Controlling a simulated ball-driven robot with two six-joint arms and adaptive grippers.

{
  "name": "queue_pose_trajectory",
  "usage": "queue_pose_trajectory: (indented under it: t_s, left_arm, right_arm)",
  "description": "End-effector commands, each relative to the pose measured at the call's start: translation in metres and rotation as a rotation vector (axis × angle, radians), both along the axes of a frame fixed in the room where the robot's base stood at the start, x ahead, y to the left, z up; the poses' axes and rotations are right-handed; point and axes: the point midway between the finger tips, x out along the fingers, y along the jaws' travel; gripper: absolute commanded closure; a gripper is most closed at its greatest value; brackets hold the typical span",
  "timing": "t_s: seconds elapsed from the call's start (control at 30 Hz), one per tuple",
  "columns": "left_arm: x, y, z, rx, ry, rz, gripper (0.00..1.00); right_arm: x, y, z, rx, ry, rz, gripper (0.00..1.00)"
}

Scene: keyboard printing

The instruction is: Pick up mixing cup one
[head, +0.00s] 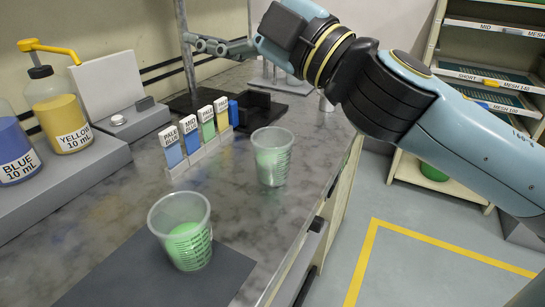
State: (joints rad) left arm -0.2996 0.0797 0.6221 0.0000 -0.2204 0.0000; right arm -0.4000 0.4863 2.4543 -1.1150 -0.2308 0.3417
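Two translucent mixing cups stand upright on the grey marbled counter (120,240), both with green content. The nearer cup (181,232) is on a dark mat (135,275); the farther cup (271,158) is on the bare counter near its right edge. I cannot tell which one is cup one, as no number is readable. My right arm comes in from the right, above and behind the farther cup. My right gripper (203,45) points left at the back, well apart from both cups; its finger opening is unclear. My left gripper is out of view.
Pale blue, mid blue, pale green and yellow sample cards (208,128) stand in a rack left of the farther cup. Blue (12,150) and yellow (60,115) pump bottles are on a grey ledge at left. A metal pole (185,60) rises near my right gripper. Shelves stand at right.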

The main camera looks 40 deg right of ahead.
Motion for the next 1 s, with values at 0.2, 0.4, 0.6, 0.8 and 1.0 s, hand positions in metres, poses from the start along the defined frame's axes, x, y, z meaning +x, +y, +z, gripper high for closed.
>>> queue_pose_trajectory:
  t_s: [0.2,0.4,0.6,0.8,1.0]
  left_arm:
    - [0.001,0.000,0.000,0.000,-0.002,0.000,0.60]
    - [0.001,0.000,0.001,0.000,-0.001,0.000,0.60]
    - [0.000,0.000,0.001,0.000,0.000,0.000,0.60]
    - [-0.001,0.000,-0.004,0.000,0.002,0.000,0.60]
    - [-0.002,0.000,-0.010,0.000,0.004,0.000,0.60]
  right_arm:
    - [-0.035,0.111,-0.050,-0.889,-0.068,0.529,0.00]
    - [-0.036,0.038,-0.159,-1.605,0.336,0.663,0.00]
    - [-0.032,-0.061,-0.177,-1.925,0.719,0.541,0.00]
    - [-0.025,-0.088,-0.188,-1.976,0.826,0.485,0.00]
    - [-0.009,-0.089,-0.214,-1.975,0.824,0.489,0.00]
